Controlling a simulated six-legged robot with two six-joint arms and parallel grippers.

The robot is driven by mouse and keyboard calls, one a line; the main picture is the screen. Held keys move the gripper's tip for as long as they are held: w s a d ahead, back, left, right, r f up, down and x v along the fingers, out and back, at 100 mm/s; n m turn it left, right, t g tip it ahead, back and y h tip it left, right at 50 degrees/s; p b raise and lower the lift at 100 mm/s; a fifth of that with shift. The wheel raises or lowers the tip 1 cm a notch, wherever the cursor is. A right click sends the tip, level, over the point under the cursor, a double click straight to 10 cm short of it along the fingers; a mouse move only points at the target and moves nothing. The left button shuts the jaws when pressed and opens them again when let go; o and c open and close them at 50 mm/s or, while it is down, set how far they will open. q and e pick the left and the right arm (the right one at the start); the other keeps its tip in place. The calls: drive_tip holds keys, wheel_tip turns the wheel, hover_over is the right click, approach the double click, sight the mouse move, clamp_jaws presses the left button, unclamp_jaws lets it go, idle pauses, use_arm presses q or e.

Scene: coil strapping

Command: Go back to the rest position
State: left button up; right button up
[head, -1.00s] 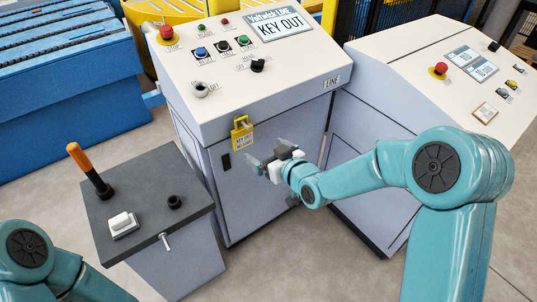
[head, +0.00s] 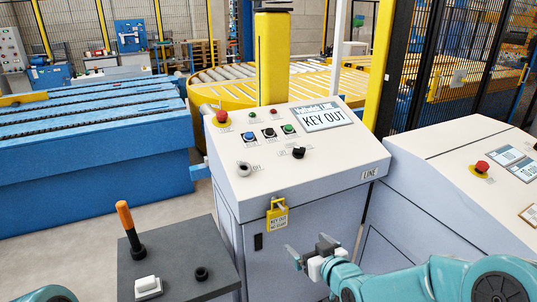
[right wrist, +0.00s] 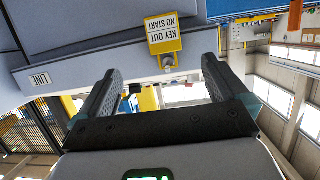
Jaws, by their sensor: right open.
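My right gripper (head: 311,254) is open and empty in front of the line control desk (head: 240,188), just right of a yellow padlock-shaped tag (head: 277,217) reading KEY OUT NO START. The tag hangs at the desk's front edge. In the right wrist view, the open fingers (right wrist: 158,95) have nothing between them, and the tag (right wrist: 163,36) shows beyond them, upside down. My left gripper is out of the head view; only a bit of my left arm shows at the lower left corner.
A dark-topped pedestal (head: 180,265) with an orange-handled lever (head: 129,225) stands left of the desk. A second desk (head: 440,155) with a red button stands at right. A blue conveyor (head: 90,165) and a yellow round roller table (head: 330,82) are behind.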

drive_tip(key=s+a+f+m+g, duration=0.1)
drive_tip(key=s+f+g, duration=0.2)
drive_tip(key=s+f, duration=0.6)
drive_tip(key=s+f+m+g, duration=0.1)
drive_tip(key=s+f+g, duration=0.35)
drive_tip(key=f, duration=0.75)
drive_tip(key=s+a+f+m+g, duration=0.1)
drive_tip(key=s+f+g, duration=0.1)
drive_tip(key=s, duration=0.7)
drive_tip(key=s+a+f+m+g, duration=0.1)
drive_tip(key=s+f+m+g, duration=0.1)
drive_tip(key=s, duration=0.8)
wheel_tip(320, 180, down, 2)
drive_tip(key=shift+f+m+g, duration=0.25)
drive_tip(key=shift+m+g, duration=0.05)
drive_tip(key=shift+g, duration=0.55)
drive_tip(key=shift+w+a, duration=0.1)
